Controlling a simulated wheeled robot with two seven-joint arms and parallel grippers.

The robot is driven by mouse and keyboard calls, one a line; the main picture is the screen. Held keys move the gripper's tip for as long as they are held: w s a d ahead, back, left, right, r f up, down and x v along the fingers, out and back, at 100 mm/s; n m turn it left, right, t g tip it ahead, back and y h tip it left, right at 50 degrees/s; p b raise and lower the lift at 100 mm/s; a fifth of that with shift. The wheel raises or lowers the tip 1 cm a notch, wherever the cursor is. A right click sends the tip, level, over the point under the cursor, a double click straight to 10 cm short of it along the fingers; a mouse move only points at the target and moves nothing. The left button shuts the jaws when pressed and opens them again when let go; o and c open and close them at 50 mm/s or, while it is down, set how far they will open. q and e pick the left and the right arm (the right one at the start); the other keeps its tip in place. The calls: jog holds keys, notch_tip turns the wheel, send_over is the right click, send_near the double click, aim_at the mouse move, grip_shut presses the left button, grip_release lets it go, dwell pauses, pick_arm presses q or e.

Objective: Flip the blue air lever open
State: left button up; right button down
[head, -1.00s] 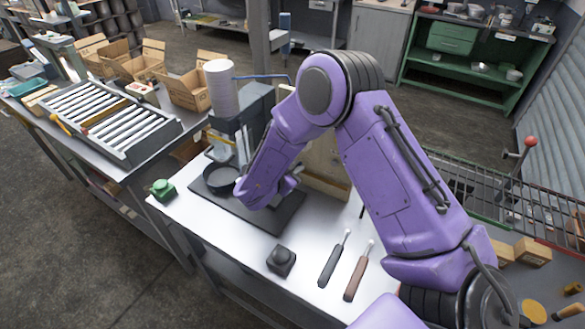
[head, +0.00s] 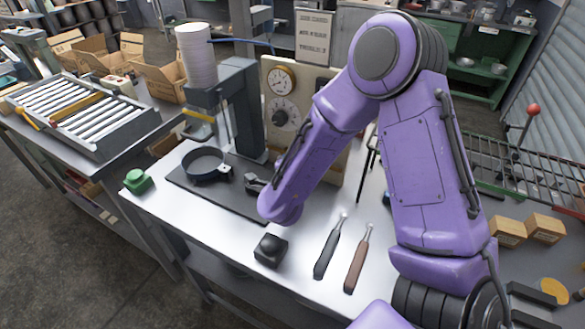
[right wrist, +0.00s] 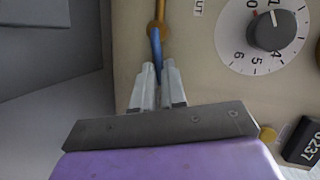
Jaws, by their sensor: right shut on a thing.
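The blue air lever (right wrist: 155,45) hangs downward from a brass fitting (right wrist: 157,28) on the beige panel, left of a numbered dial. My right gripper (right wrist: 157,88) is shut on the lever's lower end, between its two grey fingers. In the head view the right gripper (head: 256,184) is low in front of the beige panel (head: 342,165), beside the press. The lever cannot be made out in the head view. My left gripper is not in view.
A dark pan (head: 203,165) sits on the press's dark base plate (head: 234,199). The bench's front left is mostly clear.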

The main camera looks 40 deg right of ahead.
jog(key=shift+s+f+m+t+b, duration=0.1)
jog(key=shift+f+m+t+b, duration=0.3)
jog(key=shift+f+m+b, duration=0.55)
jog(key=shift+r+m+t+b, duration=0.2)
jog(key=shift+m+t+b, duration=0.1)
jog(key=shift+b, duration=0.65)
jog(key=c, duration=1.2)
grip_release()
jog(key=shift+d, duration=0.1)
